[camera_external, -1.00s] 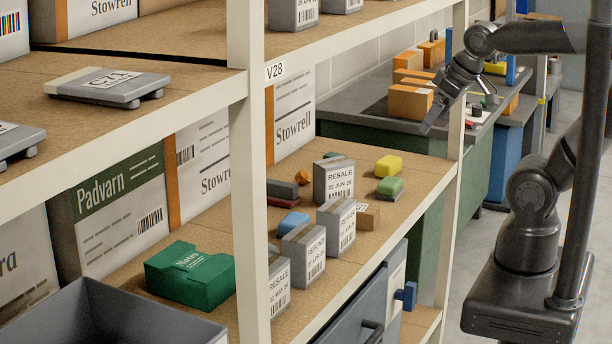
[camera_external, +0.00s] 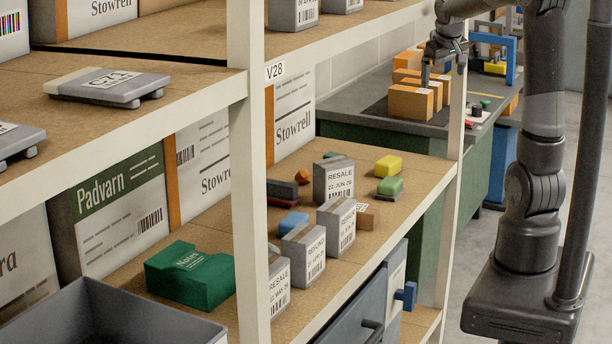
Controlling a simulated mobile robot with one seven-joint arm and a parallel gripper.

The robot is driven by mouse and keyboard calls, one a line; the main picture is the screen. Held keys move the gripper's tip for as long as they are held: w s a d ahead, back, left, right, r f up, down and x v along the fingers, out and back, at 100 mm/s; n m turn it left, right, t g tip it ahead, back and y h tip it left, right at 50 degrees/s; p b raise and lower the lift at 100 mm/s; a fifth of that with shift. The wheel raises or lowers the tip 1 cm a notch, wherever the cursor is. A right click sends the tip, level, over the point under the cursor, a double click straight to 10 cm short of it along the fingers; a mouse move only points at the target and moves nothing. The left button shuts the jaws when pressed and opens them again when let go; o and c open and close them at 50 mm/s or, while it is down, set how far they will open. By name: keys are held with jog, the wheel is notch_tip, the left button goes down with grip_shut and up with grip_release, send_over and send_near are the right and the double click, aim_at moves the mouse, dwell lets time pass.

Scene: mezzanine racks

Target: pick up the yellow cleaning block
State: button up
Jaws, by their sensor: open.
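The yellow cleaning block (camera_external: 388,165) lies on the middle shelf, towards its far right end. My gripper (camera_external: 436,76) is at the upper right, well above and to the right of the yellow block, near the rack's right post. It is open and points downward. It holds nothing that I can see. Nothing covers the yellow block in this view.
Grey resale boxes (camera_external: 333,180), a small brown box (camera_external: 367,215) and a blue block (camera_external: 292,223) stand near the yellow block. The upper shelf (camera_external: 340,40) and the post (camera_external: 456,130) border the space. Orange boxes (camera_external: 411,102) stand on the bench behind.

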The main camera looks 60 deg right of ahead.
jog(key=d+f+g, duration=0.1)
jog(key=d+f, duration=0.3)
jog(key=d, duration=0.5)
jog(key=n+g+y, duration=0.1)
jog(key=n+y, duration=0.3)
jog(key=n, duration=0.1)
send_over(389, 160)
jog(key=f, duration=1.9)
jog(key=shift+s+d+f, duration=0.1)
jog(key=shift+d+f, duration=0.1)
jog(key=shift+d, duration=0.15)
jog(key=shift+w+a+f+n, duration=0.1)
jog(key=shift+a+f+n, duration=0.05)
jog(key=shift+f, duration=0.45)
jog(key=shift+w+a+f+n, duration=0.1)
jog(key=shift+f+n, duration=0.05)
jog(key=shift+f, duration=3.2)
jog(key=shift+c, duration=0.4)
jog(key=c, duration=1)
